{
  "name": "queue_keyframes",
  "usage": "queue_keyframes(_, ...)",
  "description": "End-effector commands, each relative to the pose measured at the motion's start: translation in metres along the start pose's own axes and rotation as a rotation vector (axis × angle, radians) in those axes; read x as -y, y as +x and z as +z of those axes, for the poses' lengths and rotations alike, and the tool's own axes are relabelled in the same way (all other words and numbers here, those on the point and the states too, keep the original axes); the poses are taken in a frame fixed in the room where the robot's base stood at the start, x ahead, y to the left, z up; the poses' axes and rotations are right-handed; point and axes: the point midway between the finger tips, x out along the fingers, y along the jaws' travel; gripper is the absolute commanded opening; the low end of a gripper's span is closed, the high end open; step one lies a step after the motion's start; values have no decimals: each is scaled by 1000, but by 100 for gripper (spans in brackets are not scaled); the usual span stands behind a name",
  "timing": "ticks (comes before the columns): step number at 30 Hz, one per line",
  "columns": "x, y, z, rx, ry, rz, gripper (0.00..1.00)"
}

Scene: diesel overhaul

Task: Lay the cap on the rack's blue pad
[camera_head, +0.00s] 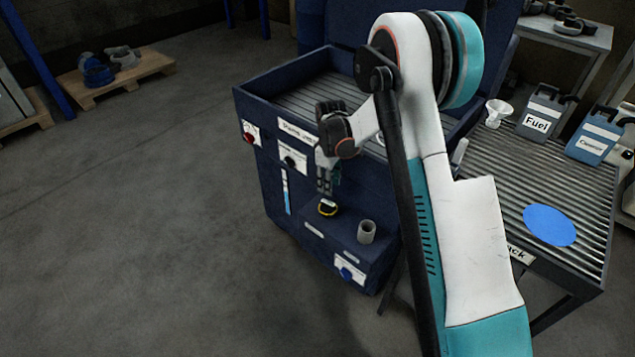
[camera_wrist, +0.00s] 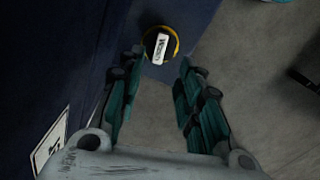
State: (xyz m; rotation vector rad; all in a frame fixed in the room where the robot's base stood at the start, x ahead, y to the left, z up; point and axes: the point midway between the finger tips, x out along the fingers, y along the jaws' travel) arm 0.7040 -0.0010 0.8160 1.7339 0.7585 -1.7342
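The cap (camera_head: 327,208) is black with a yellow ring and sits on the low front ledge of the dark blue washer cabinet. In the wrist view the cap (camera_wrist: 174,46) shows a white lettered label on its top. My gripper (camera_head: 327,192) points down just above the cap. In the wrist view my gripper's fingers (camera_wrist: 161,62) are apart with nothing between them, and the cap lies just beyond their tips. The round blue pad (camera_head: 550,225) lies bare on the ridged rack (camera_head: 505,180) at the right.
A grey pipe stub (camera_head: 367,231) stands on the ledge right of the cap. The cabinet (camera_head: 262,110) rises behind the ledge. A white funnel (camera_head: 497,112), a Fuel can (camera_head: 540,118) and a blue can (camera_head: 594,137) stand on the rack's back part.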

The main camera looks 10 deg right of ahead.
Motion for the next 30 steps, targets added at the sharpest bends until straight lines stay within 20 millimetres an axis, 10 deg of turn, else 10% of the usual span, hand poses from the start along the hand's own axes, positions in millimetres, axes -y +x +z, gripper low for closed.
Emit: queue_keyframes(30, 1, 86, -1, 0, -1, 0, 33)
